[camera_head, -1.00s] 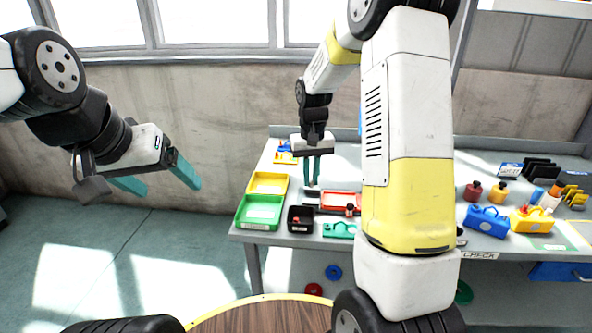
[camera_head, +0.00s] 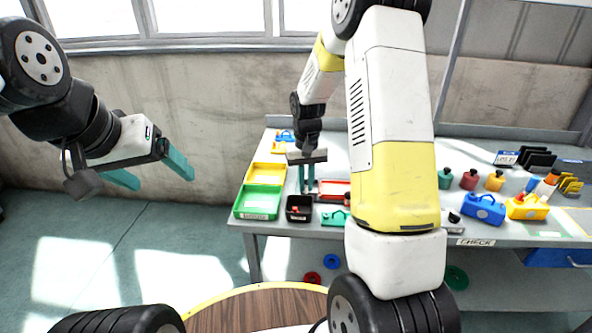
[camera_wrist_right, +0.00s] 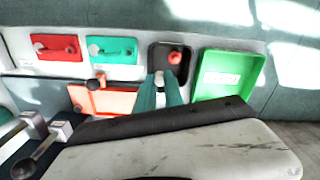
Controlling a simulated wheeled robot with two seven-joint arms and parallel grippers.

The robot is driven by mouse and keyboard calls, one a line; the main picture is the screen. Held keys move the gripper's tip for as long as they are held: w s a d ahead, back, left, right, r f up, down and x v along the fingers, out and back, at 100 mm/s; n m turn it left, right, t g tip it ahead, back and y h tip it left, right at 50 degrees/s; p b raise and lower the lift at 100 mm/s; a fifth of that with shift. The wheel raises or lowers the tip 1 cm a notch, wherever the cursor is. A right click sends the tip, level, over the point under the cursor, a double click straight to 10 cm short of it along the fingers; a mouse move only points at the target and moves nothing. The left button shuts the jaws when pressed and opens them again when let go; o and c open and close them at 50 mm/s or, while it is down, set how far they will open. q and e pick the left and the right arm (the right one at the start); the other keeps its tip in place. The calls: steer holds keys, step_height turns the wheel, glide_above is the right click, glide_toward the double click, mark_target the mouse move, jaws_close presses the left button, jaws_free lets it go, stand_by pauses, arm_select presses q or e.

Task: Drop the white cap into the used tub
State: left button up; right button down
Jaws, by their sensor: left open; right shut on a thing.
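My right gripper (camera_head: 306,190) is shut, with its teal fingers pointing down at the back edge of a small black tub (camera_head: 292,217). The tub holds a red piece and has a front label too small to read; I take it for the used tub. In the right wrist view the fingertips (camera_wrist_right: 159,80) are beside the black tub (camera_wrist_right: 157,52). A small pale bit shows between them, perhaps the white cap; most of it is hidden by the fingers. My left gripper (camera_head: 150,171) is open and empty, off the table to the left.
A green tray (camera_head: 258,203) and a yellow tray (camera_head: 266,173) stand left of the black tub. A red tray (camera_head: 333,187) and a green part (camera_head: 334,218) lie to its right. My right arm hides the table's middle. Bottles and coloured boxes stand on the right.

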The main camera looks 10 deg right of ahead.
steer(key=c, duration=1.4)
jaws_free()
steer(key=shift+o, duration=0.2)
steer(key=shift+r, duration=0.1)
step_height(320, 180, up, 7)
steer(key=shift+r, duration=0.3)
